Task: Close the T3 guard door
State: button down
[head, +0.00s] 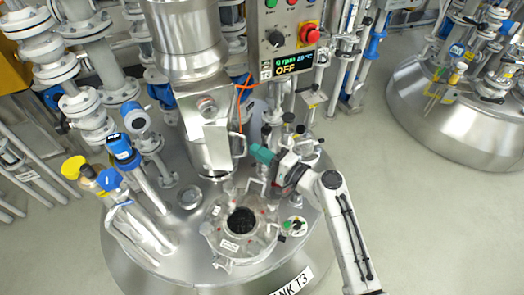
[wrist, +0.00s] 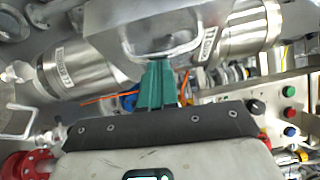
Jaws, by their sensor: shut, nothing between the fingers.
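The T3 guard door (head: 213,148) is a bare steel panel on the guard housing below the large steel drive cylinder of tank T3. A pale bar handle (head: 241,146) stands out from its right side. In the wrist view the handle (wrist: 165,52) crosses the steel face just beyond my fingertips. My gripper (head: 254,153) has green fingers, shut and empty, pointing left at the handle. The fingers also show in the wrist view (wrist: 160,68). They are very close to the handle; I cannot tell if they touch it. How far the door stands open is unclear.
The control box (head: 287,40) reads OFF and carries a red stop button above my gripper. An open round port (head: 241,222) is in the tank lid (head: 165,262) below. Blue-capped valves and pipes crowd the left. An orange cable hangs near the housing.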

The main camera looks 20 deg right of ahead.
aim_at(217, 151)
jog(key=w+a+m+h+p, duration=0.1)
jog(key=a, duration=0.2)
jog(key=w+a+m+t+h+p, duration=0.1)
jog(key=a+h+p, duration=0.1)
jog(key=a, duration=0.2)
jog(key=w+a+m+t+h+p, duration=0.1)
jog(key=a+h+p, duration=0.1)
jog(key=a, duration=0.1)
jog(key=shift+w+a+r+m, duration=0.25)
jog(key=shift+a+r+m, duration=0.05)
jog(key=shift+r, duration=0.05)
jog(key=w+a+m+h+b, duration=0.3)
jog(key=w+a+m+h, duration=0.2)
jog(key=w+a+h, duration=0.1)
jog(key=shift+w+f+h, duration=0.4)
jog(key=shift+w+h, duration=0.45)
jog(key=shift+h, duration=0.35)
jog(key=shift+a, duration=0.1)
